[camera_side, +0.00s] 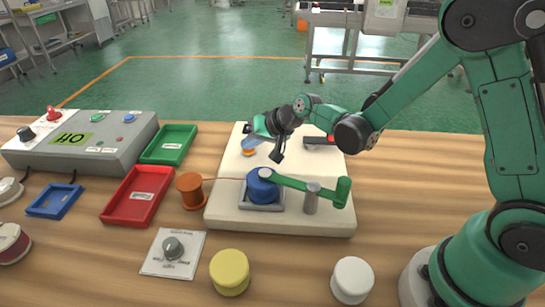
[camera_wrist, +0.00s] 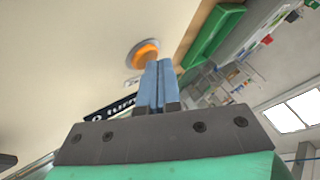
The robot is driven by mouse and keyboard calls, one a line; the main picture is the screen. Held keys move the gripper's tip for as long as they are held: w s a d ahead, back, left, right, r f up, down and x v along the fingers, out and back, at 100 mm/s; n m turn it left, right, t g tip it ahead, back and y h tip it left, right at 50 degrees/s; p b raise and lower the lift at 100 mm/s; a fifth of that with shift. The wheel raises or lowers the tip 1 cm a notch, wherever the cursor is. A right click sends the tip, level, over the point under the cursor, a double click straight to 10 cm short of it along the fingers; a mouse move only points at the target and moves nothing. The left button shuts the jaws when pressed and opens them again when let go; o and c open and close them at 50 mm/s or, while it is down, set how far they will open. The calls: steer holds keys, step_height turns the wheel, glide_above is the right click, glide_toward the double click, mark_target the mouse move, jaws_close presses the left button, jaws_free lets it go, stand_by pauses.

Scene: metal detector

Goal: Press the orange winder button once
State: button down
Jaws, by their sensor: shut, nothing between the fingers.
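The orange winder button (camera_side: 249,153) sits near the back left of the cream machine base (camera_side: 225,205). In the wrist view the orange button (camera_wrist: 143,52) has a pale ring around it and lies just beyond the fingertips, slightly left. My gripper (camera_side: 247,144) is at the button, its blue fingers low over it and partly covering it in the side view. The fingers of my gripper (camera_wrist: 158,64) are shut together with nothing between them. I cannot tell whether the tips touch the button or whether it is pushed down.
On the base stand a blue spool (camera_side: 261,187) and a green crank arm (camera_side: 305,187). A brown-orange spool (camera_side: 190,190), a red tray (camera_side: 132,206) and a green tray (camera_side: 163,151) lie left. A grey control box (camera_side: 118,145) stands farther left.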

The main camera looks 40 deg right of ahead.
mark_target(252, 151)
stand_by(0.3)
steer(key=shift+r, duration=0.8)
steer(key=shift+r, duration=0.1)
steer(key=shift+r, duration=2.4)
